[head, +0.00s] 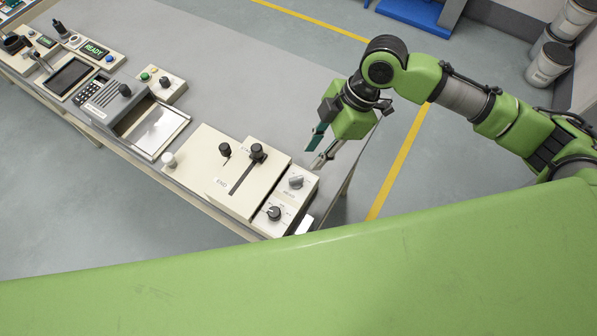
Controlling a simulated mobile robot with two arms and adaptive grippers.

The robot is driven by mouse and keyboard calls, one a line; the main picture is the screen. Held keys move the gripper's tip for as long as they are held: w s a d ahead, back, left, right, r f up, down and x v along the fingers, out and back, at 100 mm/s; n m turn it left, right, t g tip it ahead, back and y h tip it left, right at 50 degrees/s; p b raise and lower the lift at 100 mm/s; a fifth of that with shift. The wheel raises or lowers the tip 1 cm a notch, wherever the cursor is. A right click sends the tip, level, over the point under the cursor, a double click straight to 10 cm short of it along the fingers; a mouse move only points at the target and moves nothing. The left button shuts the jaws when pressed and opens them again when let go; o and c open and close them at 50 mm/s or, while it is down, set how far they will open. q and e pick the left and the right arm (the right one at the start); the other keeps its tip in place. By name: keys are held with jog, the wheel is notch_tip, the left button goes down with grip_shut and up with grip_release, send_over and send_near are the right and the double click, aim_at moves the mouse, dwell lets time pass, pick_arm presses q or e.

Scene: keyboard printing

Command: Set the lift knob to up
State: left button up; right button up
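A narrow cream panel (285,203) at the right end of the row of devices carries two rotary knobs: a grey knob (296,181) at its upper part and a black knob (274,213) at its lower part. Their printed labels are too small to read, so I cannot tell which is the lift knob or how it is set. My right gripper (311,160) hangs just up and right of the grey knob, with its fingers apart and nothing visible between them. It appears apart from the knobs. My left gripper is not in view.
A cream box (205,182) with black lever knobs and a slot stands left of the panel. A device with a keypad and bright plate (158,130) and a button box (165,85) lie farther left. The grey tabletop (250,85) behind is clear. My green body hides the foreground.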

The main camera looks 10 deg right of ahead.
aim_at(297, 178)
jog(key=p+x, duration=0.2)
jog(key=x, duration=0.8)
jog(key=shift+a+f, duration=0.15)
jog(key=shift+f, duration=0.05)
grip_shut()
